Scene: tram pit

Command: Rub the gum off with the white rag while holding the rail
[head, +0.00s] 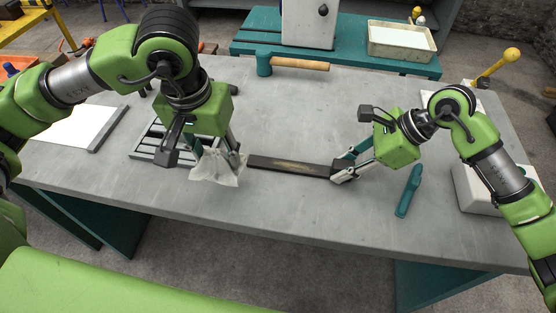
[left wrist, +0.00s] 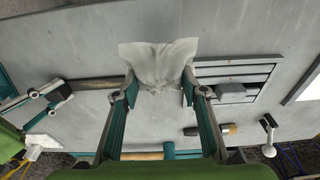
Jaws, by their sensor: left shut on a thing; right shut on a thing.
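The rail (head: 266,163), a dark flat bar, lies on the grey bench. A dull brown patch, seemingly the gum (head: 292,167), marks its top. My right gripper (head: 341,172) is shut on the rail's right end. My left gripper (head: 219,158) is shut on the crumpled white rag (head: 217,174), just left of the rail's left end. In the left wrist view the rag (left wrist: 160,62) hangs between the fingertips, and the rail (left wrist: 95,84) runs off to the left. I cannot tell whether the rag touches the rail; its end there is hidden.
A teal-headed hammer (head: 292,64) lies behind, and a teal tool (head: 408,191) lies right of my right gripper. A white box (head: 478,190) stands at the right. The bench between rail and hammer is clear.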

